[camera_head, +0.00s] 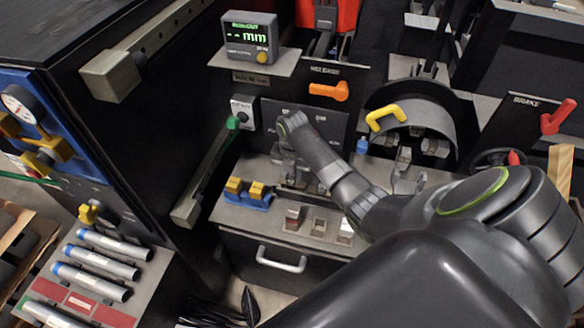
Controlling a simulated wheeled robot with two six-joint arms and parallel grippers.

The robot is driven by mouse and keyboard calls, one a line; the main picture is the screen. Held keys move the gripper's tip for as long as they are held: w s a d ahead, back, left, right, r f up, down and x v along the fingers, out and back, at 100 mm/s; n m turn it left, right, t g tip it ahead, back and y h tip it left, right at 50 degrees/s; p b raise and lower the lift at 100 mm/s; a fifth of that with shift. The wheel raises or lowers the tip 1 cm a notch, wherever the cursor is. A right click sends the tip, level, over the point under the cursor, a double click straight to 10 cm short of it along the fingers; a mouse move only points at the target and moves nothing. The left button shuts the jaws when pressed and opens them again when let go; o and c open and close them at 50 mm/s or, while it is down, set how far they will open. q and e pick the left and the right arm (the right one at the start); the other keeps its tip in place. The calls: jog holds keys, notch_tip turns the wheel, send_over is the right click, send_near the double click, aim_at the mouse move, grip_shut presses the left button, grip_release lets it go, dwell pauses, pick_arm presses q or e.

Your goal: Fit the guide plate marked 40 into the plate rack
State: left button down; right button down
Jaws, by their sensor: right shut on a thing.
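My right arm comes in from the lower right and reaches over the grey bench (240,215). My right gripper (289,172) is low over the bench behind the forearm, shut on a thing. The arm largely hides the gripper, and I cannot make out what it holds or read a 40. Small holders stand at the bench front: one with a red-marked piece (293,216), a middle one (319,227) that looks empty, and a right one with a pale piece (345,232). I cannot tell which is the plate rack. My left gripper is not in view.
Yellow-topped blue blocks (247,192) sit left of the holders. A readout box (249,38) stands on a shelf behind. An orange handle (328,91) and a yellow handle (386,116) stick out at the back. Several grey tubes (95,272) lie in a rack at left.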

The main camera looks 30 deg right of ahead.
jog(key=shift+f+b, duration=0.65)
jog(key=shift+f, duration=0.45)
jog(key=c, duration=1.1)
grip_release()
jog(key=shift+o, duration=0.2)
jog(key=shift+r, duration=0.1)
notch_tip(320, 180, up, 7)
jog(key=shift+d+r, duration=0.1)
jog(key=shift+r, duration=0.05)
